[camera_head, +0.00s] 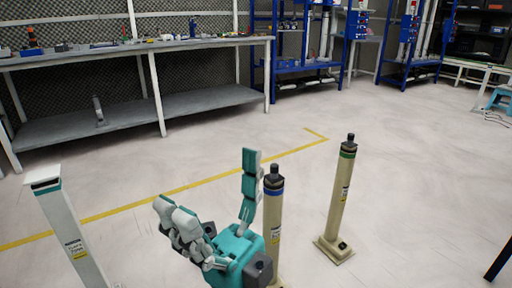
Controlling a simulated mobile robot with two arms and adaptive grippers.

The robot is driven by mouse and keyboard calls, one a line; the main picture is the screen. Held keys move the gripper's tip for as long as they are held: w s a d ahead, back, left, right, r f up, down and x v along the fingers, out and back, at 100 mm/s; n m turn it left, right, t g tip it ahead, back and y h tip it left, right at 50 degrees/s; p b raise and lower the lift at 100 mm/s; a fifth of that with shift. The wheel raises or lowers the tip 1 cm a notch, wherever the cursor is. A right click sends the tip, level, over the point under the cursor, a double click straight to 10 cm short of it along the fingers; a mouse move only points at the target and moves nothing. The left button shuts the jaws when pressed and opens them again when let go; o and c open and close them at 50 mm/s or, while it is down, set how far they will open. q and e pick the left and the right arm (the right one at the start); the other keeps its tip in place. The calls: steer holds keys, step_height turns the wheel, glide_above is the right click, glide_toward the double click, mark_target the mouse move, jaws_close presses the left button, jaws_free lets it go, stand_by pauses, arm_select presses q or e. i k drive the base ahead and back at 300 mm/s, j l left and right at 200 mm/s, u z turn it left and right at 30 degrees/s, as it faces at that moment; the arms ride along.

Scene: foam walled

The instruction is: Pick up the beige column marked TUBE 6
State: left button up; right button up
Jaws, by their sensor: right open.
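Two beige columns stand upright on the floor. The nearer one (273,215) has a blue band and a black top. The farther one (340,195), to its right, has a green band, a black top and a square foot. My left gripper is not in view.
A white square post (72,228) with a label stands at the left. A long grey workbench (130,52) with a lower shelf is behind. Blue racks (305,50) stand at the back. A yellow line (140,205) crosses the floor. Floor right of the columns is mostly clear.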

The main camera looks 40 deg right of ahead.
mark_target(337, 250)
steer(key=z, duration=1.9)
